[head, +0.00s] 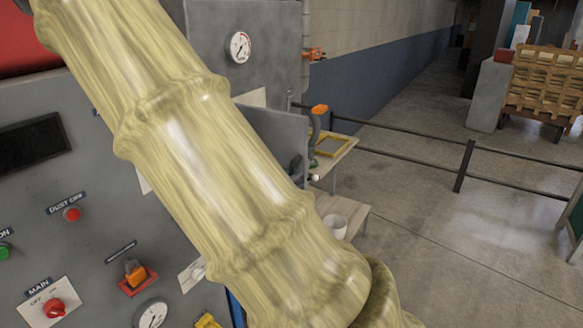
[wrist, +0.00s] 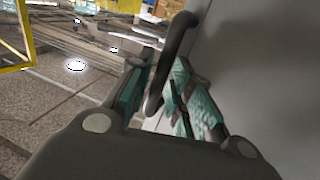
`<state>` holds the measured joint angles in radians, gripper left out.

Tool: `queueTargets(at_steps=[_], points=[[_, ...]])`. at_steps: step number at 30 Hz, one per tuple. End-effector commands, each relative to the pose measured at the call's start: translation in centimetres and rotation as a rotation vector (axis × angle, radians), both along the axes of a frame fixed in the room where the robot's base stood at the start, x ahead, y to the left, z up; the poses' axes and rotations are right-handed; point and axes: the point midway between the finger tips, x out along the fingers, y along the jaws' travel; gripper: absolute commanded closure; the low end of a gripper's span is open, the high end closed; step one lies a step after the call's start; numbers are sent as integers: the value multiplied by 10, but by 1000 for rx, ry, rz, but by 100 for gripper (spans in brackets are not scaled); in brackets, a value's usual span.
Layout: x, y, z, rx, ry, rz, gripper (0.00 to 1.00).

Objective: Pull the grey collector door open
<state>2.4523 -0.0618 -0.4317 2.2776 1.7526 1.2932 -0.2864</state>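The grey collector door (head: 278,138) shows in the head view beyond my arm, as a grey panel standing out from the cabinet at an angle. My arm hides its lower part and much of the cabinet beside it. In the wrist view the door (wrist: 265,75) fills the right side as a plain grey surface. Its dark curved handle (wrist: 178,45) runs down between the teal finger pads. My gripper (wrist: 160,92) is closed in around the handle, with one finger on each side. In the head view my gripper is mostly hidden behind the arm.
The grey machine panel (head: 100,160) with buttons and gauges stands close on the left. A dark railing (head: 420,134) crosses the right. Open floor (head: 440,250) lies there.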

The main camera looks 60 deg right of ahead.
Motion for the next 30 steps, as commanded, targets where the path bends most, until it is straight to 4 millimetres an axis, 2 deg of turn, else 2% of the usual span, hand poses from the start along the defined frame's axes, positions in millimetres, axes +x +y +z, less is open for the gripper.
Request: queueTargets(at_steps=[18,24,30], points=[[40,91,0,0,-1,2,79],[45,103,0,1,0,1,79],[46,105,0,1,1,0,79]])
